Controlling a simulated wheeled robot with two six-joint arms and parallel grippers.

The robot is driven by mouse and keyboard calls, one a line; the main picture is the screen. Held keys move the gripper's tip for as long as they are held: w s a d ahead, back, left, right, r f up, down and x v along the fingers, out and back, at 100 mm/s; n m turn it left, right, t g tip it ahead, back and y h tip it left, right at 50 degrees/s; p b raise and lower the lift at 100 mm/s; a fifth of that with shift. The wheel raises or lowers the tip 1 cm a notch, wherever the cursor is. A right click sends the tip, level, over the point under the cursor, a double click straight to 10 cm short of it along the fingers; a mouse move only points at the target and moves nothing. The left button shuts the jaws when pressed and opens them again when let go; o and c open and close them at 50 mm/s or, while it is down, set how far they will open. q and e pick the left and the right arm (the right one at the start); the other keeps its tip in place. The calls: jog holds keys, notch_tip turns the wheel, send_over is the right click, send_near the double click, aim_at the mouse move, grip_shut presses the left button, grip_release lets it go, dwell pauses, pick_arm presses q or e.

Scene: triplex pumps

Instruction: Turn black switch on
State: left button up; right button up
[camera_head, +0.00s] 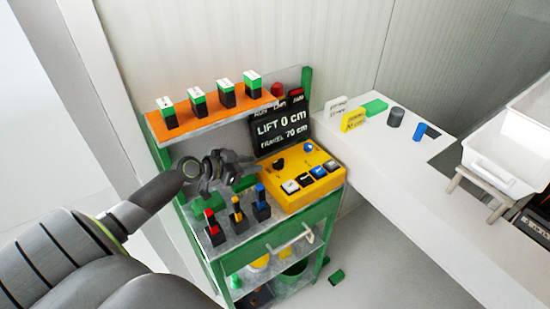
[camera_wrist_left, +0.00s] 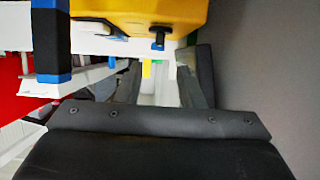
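The yellow control box (camera_head: 300,184) stands on the right part of the green cart's top. On its upper face are a black switch (camera_head: 280,163) and a blue knob (camera_head: 307,146), with white, black and blue buttons along the front. My left gripper (camera_head: 246,170) is left of the box, apart from the switch. In the left wrist view its fingers (camera_wrist_left: 163,75) are spread with nothing between them. A small dark knob (camera_wrist_left: 157,38) on the yellow box (camera_wrist_left: 150,14) shows beyond them; it looks like the black switch. My right gripper is not in view.
Red, yellow and blue-topped black pieces (camera_head: 238,213) stand in front of the gripper. An orange shelf (camera_head: 205,123) with several green-and-white blocks is above it. A dark display board (camera_head: 282,126) reads "LIFT 0 cm". A white table (camera_head: 400,170) is at right.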

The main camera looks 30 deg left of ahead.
aim_at(278, 161)
pick_arm(q)
jog(key=p+x, duration=0.1)
jog(key=x, duration=0.7)
jog(key=shift+p, duration=0.4)
jog(key=shift+x, duration=0.75)
jog(key=shift+c, duration=0.4)
grip_shut()
